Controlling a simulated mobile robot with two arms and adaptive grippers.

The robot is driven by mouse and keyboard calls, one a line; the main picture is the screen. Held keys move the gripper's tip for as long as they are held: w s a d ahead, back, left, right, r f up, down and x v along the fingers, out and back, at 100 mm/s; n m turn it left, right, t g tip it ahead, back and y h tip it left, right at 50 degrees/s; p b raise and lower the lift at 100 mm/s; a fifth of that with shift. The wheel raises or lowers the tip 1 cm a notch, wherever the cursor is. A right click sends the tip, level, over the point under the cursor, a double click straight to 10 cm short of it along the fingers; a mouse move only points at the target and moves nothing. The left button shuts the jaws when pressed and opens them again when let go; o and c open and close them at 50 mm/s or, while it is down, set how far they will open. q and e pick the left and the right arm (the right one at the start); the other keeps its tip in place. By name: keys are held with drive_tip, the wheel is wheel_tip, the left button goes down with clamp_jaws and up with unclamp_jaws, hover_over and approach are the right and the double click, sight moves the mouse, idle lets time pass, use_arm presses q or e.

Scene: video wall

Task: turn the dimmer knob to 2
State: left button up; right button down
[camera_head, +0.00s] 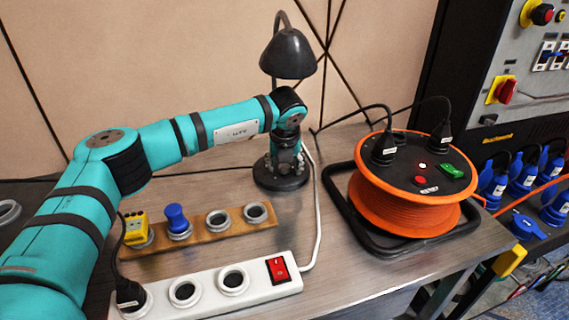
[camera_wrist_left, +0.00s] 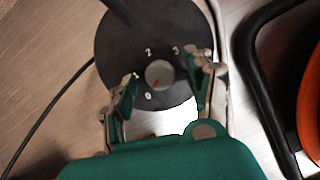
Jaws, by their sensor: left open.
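The desk lamp (camera_head: 288,54) stands at the back of the bench, with a dark round base (camera_head: 281,178). In the left wrist view, the grey dimmer knob (camera_wrist_left: 160,73) sits on the lamp base (camera_wrist_left: 118,36) among the marks 0, 1, 2 and 3. Its red pointer is toward the lower left, roughly between 0 and 1. My left gripper (camera_wrist_left: 168,76) is open and points down over the base, a finger on each side of the knob. Contact with the knob cannot be told. In the head view, the left gripper (camera_head: 286,155) hides the knob. My right gripper is not in view.
An orange cable reel (camera_head: 400,205) in a black frame stands right of the lamp. A white power strip (camera_head: 210,293) with a red switch and a wooden socket board (camera_head: 200,240) lie in front. A white cable (camera_head: 318,220) runs close to the lamp base's right.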

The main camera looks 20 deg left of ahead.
use_arm(q)
drive_tip(key=shift+c, duration=0.3)
clamp_jaws()
